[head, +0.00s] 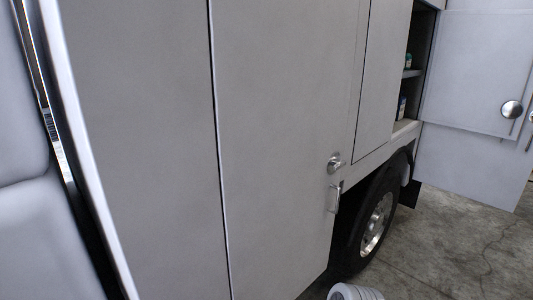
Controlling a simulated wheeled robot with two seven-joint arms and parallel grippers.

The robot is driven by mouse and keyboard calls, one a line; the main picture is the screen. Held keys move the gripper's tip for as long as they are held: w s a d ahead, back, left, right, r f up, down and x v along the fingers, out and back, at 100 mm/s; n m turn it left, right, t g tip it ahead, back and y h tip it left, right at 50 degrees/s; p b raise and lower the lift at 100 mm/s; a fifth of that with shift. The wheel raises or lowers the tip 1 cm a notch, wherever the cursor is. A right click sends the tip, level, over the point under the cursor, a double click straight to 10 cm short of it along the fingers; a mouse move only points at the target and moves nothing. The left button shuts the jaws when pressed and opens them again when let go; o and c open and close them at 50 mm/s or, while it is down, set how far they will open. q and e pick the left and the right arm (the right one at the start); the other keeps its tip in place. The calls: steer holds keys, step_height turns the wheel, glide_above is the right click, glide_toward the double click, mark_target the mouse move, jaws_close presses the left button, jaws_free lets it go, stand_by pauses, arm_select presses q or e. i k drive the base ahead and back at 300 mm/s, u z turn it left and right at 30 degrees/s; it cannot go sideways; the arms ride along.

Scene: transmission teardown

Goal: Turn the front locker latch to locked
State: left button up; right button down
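A round silver latch (334,162) with a small lever sits near the right edge of a tall, closed grey locker door (285,130) on the truck's side. The lever points to the right and slightly down. The latch is too small to read any locked or unlocked mark. A silver pull handle (335,196) is mounted just below it.
A truck wheel (376,224) stands below and right of the latch. Further right, an open compartment with a shelf (411,73) holds small bottles. Its open door panels (480,70) stick out and carry a round silver latch (511,109). Bare concrete floor (450,255) lies at the lower right.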

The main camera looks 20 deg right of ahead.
mark_target(336, 165)
steer(key=k, duration=1.2)
steer(key=z, duration=1)
steer(key=i, duration=1.3)
steer(key=u, duration=0.15)
